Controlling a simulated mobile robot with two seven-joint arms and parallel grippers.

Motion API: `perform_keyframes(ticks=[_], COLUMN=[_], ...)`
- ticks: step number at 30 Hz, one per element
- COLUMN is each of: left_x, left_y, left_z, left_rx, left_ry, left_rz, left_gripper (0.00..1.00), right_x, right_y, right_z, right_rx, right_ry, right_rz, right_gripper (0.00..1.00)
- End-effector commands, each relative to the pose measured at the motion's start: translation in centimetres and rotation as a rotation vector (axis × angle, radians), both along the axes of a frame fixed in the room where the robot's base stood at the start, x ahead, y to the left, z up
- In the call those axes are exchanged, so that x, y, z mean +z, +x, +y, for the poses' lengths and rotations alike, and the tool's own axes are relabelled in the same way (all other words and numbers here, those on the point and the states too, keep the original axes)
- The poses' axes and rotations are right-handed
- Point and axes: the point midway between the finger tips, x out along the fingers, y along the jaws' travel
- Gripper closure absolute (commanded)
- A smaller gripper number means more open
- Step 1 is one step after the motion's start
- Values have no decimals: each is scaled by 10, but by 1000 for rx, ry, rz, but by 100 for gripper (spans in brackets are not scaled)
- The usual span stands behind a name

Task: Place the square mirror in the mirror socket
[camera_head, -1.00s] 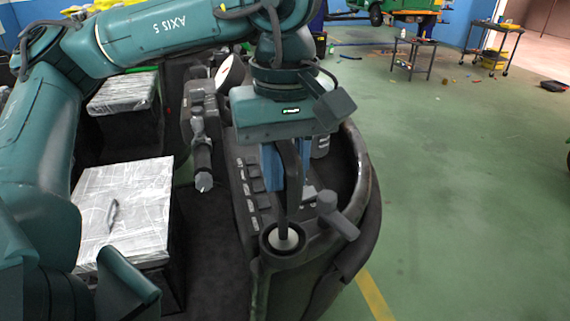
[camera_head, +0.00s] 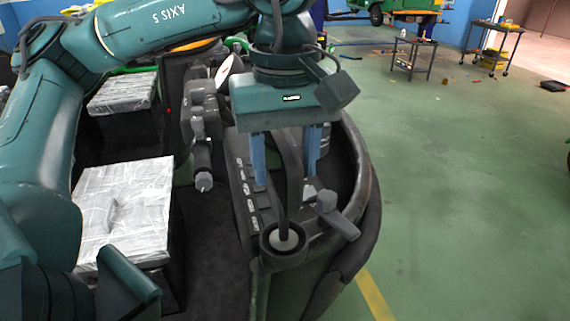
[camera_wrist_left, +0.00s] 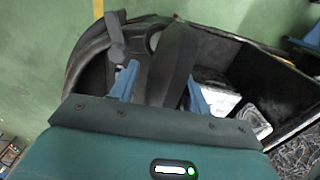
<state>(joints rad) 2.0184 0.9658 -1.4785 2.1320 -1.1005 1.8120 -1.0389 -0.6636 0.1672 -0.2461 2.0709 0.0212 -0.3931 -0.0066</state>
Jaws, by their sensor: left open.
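A dark, narrow upright piece, which I take to be the square mirror seen nearly edge-on (camera_head: 291,185), stands with its lower end in the round cup of the mirror socket (camera_head: 271,252). The cup has a pale inside. My left gripper (camera_head: 285,180) is over it, with its two blue fingers open, one on each side and apart from the dark piece. In the left wrist view the mirror (camera_wrist_left: 172,62) shows as a dark slab between the spread fingers. Its upper end is hidden by the gripper body in the head view. My right gripper is not in view.
A grey-knobbed lever (camera_head: 337,216) stands close right of the socket. A black panel with labelled switches (camera_head: 246,195) lies to its left, beside handlebar controls (camera_head: 203,165). Plastic-wrapped seats (camera_head: 125,205) are at the left.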

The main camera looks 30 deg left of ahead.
Motion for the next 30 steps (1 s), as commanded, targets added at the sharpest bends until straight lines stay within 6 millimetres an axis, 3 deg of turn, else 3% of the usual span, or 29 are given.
perform_keyframes(ticks=[11, 13, 18, 30], left_x=[80, 94, 106, 107], left_y=[0, 0, -1, 0], left_z=[-1, 0, 0, 0], left_rx=[-3, -1, -3, -3], left_ry=[-3, 1, 1, 0], left_rz=[0, -2, 1, 1], left_gripper=[53, 53, 53, 53], right_x=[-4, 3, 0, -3], right_y=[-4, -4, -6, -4], right_z=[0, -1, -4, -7], right_rx=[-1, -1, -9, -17], right_ry=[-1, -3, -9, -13], right_rz=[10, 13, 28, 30], right_gripper=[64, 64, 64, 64])
